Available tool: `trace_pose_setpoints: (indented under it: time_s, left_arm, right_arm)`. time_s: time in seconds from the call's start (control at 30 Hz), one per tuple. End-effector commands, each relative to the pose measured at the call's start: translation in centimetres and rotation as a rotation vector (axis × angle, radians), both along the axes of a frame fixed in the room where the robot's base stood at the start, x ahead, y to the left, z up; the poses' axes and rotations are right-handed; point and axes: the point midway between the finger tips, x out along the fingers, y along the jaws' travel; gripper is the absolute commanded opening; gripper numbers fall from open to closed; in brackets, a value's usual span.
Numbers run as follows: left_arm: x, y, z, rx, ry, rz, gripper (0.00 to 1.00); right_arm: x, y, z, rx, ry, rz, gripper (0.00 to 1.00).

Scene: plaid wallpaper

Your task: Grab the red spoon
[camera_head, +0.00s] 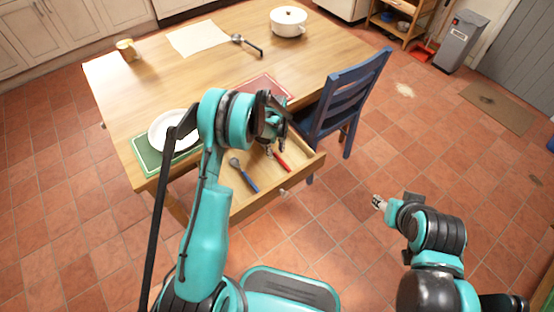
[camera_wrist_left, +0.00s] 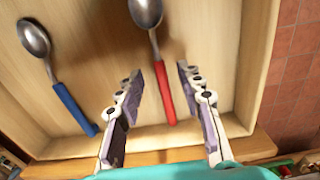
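The red spoon (camera_wrist_left: 165,92) lies in the open wooden drawer, its metal bowl away from me and its red handle towards the drawer front. In the head view its red handle (camera_head: 282,161) shows just beside my left gripper (camera_head: 272,146), which hides the rest. In the left wrist view my left gripper (camera_wrist_left: 160,72) is open, with one finger on each side of the red handle. I cannot tell its exact height above the handle. My right gripper (camera_head: 379,202) is over the floor at the right, away from the drawer; its finger state is unclear.
A blue-handled spoon (camera_wrist_left: 60,85) lies left of the red one in the drawer (camera_head: 235,205). The drawer walls stand close around both. A blue chair (camera_head: 340,100) stands right of the table (camera_head: 150,85). A plate (camera_head: 173,131) lies on a green mat.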

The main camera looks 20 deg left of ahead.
Motion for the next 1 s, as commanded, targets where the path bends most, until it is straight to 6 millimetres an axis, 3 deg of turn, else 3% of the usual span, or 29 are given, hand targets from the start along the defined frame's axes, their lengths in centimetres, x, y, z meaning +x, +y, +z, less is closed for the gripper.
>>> trace_pose_setpoints:
  time_s: [0.1,0.33,0.47,0.5,0.87,1.0]
  left_arm:
    - [0.1,0.0,-1.8,-0.001,-0.001,0.000,0.37]
    - [0.1,0.0,-1.7,0.000,-0.001,0.001,0.37]
    - [0.1,0.0,-1.7,0.000,-0.001,0.001,0.03]
    - [0.1,0.0,-1.7,0.000,-0.001,0.001,0.00]
    - [0.1,0.0,-1.6,0.000,-0.001,0.001,0.00]
    - [0.0,0.0,-0.7,0.000,-0.001,0.001,0.00]
  right_arm:
    - [0.0,0.0,-0.9,0.000,0.000,0.000,0.47]
    - [0.0,0.0,-0.8,0.000,0.000,0.000,0.47]
    - [0.0,0.0,-0.8,0.000,0.000,0.000,0.47]
    - [0.0,0.0,-0.8,0.000,0.000,0.000,0.47]
    - [0.0,0.0,-0.7,0.000,0.000,0.000,0.47]
    - [0.0,0.0,-0.4,0.000,0.000,0.000,0.47]
